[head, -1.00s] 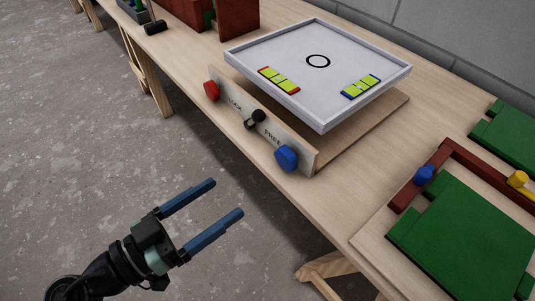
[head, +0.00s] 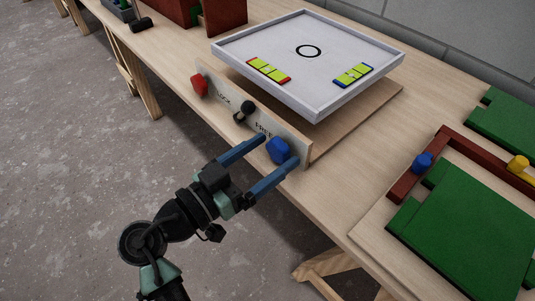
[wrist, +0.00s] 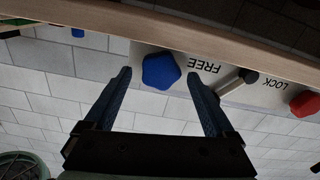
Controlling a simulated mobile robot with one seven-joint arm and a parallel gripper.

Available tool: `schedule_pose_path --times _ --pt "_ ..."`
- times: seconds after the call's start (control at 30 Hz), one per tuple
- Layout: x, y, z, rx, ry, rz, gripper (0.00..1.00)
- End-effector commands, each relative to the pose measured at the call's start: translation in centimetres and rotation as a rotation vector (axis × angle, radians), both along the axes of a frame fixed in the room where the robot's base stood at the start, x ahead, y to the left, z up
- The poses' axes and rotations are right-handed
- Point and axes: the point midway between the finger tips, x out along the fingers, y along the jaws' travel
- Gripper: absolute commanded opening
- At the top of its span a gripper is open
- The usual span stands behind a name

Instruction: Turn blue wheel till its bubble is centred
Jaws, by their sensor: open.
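The blue wheel (head: 278,150) is a lobed knob on the near face of a low wooden panel, by the word FREE. It also shows in the wrist view (wrist: 161,71). My gripper (head: 279,149) is open, with one blue finger on each side of the wheel; the wrist view shows a gap on both sides. I cannot tell how far the fingertips reach along it. The white tilting tray (head: 300,87) carries a blue-framed vial (head: 353,75) and a red-framed vial (head: 268,70). The bubbles are too small to place surely.
A black-knobbed lever (head: 249,107) stands out of the panel between LOCK and FREE. A red wheel (head: 199,85) is at the panel's far left. Green blocks (head: 472,234) and another blue knob (head: 422,162) are at the right. Floor in front of the bench is clear.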

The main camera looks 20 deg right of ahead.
Motion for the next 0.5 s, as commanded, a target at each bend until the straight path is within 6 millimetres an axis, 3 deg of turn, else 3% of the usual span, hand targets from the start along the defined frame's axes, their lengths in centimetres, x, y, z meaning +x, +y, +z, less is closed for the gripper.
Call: schedule_pose_path --times 0.2,0.5 --pt "0.02 -0.05 0.03 0.0 0.0 0.0 0.89" --pt "0.01 -0.01 0.01 0.001 0.0 0.0 0.37"
